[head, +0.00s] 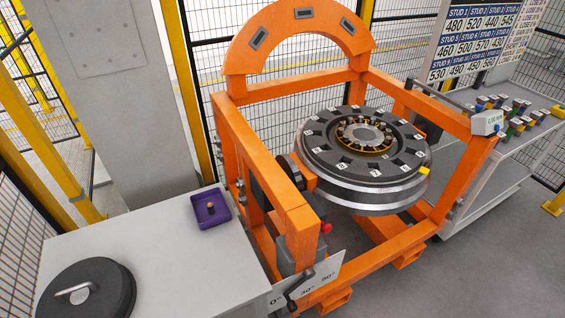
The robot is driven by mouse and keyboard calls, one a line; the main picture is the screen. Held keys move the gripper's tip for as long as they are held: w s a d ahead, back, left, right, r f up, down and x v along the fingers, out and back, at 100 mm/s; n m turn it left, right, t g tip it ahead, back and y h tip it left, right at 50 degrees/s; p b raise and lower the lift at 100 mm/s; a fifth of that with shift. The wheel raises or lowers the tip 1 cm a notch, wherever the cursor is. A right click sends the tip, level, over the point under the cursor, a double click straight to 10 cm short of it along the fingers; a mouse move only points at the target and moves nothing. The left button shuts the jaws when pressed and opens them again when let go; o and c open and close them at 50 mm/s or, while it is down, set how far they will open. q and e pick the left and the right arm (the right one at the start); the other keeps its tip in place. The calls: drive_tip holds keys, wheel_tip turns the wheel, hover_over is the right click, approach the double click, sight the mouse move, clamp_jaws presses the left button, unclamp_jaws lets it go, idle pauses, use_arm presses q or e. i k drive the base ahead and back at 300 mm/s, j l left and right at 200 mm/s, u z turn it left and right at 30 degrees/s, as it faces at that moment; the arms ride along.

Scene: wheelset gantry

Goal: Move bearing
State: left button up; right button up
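The large dark wheel (330,165) lies face up in the orange gantry frame (245,150), with numbered white labels around its top. A ring-shaped part with dark and gold pieces (365,134) sits at its centre around a grey hub; it looks like the bearing, but I cannot be sure. A dark round disc with a metal handle (86,290) lies on the light table at the lower left. Neither of my grippers is in the head view.
A purple tray (211,208) with a small gold piece stands on the left table (150,240). A crank (292,296) and angle plate are at the gantry's front. A right bench (480,165) holds several coloured-handled items. Mesh fencing stands behind.

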sight(364, 135)
drive_tip(key=i+l, duration=0.1)
drive_tip(key=l, duration=0.25)
drive_tip(key=i+l+u, duration=0.15)
drive_tip(key=l+u, duration=0.25)
drive_tip(key=l, duration=0.4)
drive_tip(key=l+u, duration=0.35)
drive_tip(key=l, duration=0.4)
